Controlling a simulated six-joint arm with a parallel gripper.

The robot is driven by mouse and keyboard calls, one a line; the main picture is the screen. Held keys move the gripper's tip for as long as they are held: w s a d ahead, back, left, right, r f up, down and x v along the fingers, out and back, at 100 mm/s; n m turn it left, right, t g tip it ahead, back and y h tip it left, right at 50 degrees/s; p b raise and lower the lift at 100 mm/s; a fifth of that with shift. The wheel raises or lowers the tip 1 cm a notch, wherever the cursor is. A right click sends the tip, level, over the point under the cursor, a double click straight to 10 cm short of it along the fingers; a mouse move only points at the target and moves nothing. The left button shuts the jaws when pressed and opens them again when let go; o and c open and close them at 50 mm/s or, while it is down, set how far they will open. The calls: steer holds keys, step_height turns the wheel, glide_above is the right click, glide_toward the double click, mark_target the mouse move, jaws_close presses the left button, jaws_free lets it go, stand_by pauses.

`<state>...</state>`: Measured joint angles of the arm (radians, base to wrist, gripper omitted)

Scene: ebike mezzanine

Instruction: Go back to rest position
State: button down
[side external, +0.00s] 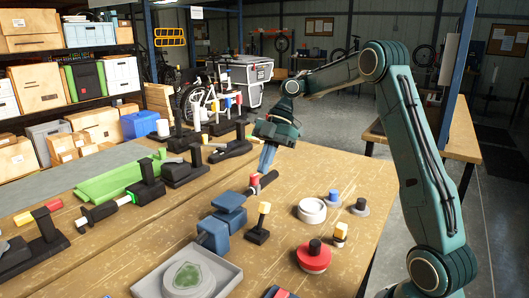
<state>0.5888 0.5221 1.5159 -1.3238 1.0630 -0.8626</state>
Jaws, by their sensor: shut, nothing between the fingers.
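My gripper (265,168) is near the middle of the side external view, pointing down above the wooden table (125,272). Its fingers are shut with nothing between them. Below its fingertips a dark piece with a red top (254,181) sits on the table. I cannot tell how far the tips are above it. My arm bends up and over from the right side of the table.
Blue blocks (213,235), a yellow-topped dark piece (263,218), a white ring (312,209), a red disc with a black knob (313,257) and a grey tray (228,275) crowd the table. Green and black fixtures (148,190) stand left. Loaded shelves (70,75) are behind.

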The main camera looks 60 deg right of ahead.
steer(key=s+a+r+m+t+h, duration=0.2)
steer(key=s+a+r+m+h, duration=0.1)
steer(key=s+a+r+m, duration=0.65)
steer(key=s+f+m+t+h, duration=0.3)
steer(key=s+f+m, duration=0.2)
steer(key=s, duration=0.9)
steer(key=shift+s+f+m+h, duration=0.15)
steer(key=shift+s+m+h, duration=0.25)
steer(key=shift+m, duration=0.85)
